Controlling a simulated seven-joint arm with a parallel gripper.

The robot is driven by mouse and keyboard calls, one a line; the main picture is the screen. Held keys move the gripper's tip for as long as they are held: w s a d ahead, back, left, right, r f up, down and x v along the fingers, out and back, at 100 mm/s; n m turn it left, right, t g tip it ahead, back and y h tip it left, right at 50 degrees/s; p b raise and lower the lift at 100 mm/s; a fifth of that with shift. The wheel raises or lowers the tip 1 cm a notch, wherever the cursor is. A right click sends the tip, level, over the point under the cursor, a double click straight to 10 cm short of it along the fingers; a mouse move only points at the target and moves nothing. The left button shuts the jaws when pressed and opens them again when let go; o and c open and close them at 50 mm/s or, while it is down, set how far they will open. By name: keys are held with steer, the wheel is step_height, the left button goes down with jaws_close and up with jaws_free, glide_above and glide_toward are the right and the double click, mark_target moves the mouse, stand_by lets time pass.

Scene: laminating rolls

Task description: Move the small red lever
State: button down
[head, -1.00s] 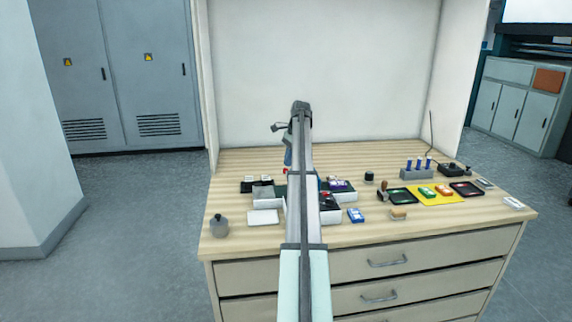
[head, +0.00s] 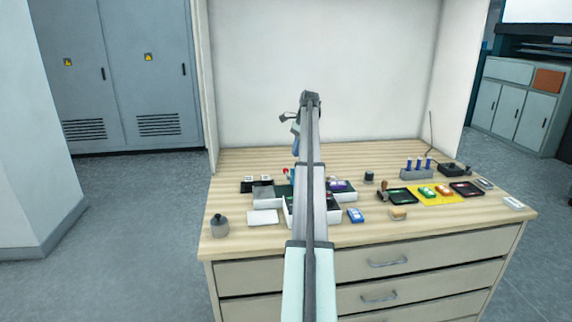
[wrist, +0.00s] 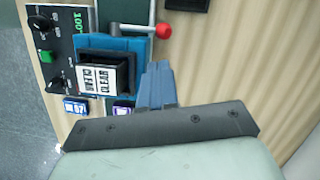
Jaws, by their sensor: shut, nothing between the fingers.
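The small red lever shows in the wrist view as a red knob (wrist: 163,31) on a thin pale rod that reaches left across the top of a blue device (wrist: 115,52). In the head view the red knob (head: 286,171) is a tiny spot just left of my arm. My gripper (wrist: 158,66) has its blue fingers shut and empty in the wrist view, below the knob in the picture, with a visible gap between. In the head view my gripper (head: 296,140) is small, above the middle of the bench, and my arm hides part of the device.
In the wrist view a black panel (wrist: 58,68) with dark knobs and a green button lies left of the blue device. Bare wood lies to the right.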

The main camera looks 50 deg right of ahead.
steer(key=v, duration=0.5)
stand_by(0.4)
